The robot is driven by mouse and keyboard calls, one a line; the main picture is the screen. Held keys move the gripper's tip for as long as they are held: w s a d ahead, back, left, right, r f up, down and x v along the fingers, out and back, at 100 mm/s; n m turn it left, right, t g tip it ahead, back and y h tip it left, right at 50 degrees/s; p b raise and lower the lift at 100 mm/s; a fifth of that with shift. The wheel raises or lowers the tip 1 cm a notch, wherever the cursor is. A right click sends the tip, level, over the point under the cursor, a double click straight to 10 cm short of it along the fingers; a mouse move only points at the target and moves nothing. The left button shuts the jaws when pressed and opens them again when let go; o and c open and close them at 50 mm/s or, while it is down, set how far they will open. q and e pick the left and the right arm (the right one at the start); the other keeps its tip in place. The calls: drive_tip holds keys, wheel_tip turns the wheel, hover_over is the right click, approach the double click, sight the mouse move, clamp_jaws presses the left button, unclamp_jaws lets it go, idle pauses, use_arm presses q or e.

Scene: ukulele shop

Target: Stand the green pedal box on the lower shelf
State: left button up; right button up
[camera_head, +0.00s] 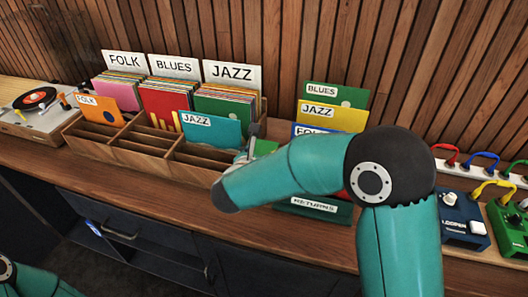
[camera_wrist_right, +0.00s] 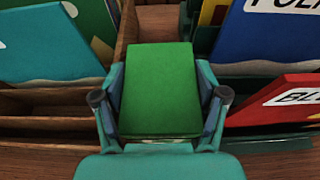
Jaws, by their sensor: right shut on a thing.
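The green pedal box (camera_wrist_right: 160,88) is a plain green block between the fingers of my right gripper (camera_wrist_right: 161,98) in the right wrist view. The gripper is shut on its two sides. In the head view a green part of the box (camera_head: 265,147) shows behind my right forearm, which hides most of the gripper (camera_head: 246,156). They are above the counter, between the record bins and the returns rack. The lower shelf seems to be the dark opening (camera_head: 160,263) in the cabinet under the counter; its inside is hard to make out. My left gripper is out of view.
Wooden record bins (camera_head: 140,150) stand left of the gripper. A returns rack (camera_head: 313,206) with several records stands to its right, partly behind my arm. A turntable (camera_head: 38,110) is far left. Blue (camera_head: 462,220) and green (camera_head: 508,228) pedals are at right. The counter's front strip is clear.

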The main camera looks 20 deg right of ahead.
drive_tip(key=o, duration=1.4)
drive_tip(key=shift+f, duration=0.1)
drive_tip(key=shift+o, duration=0.7)
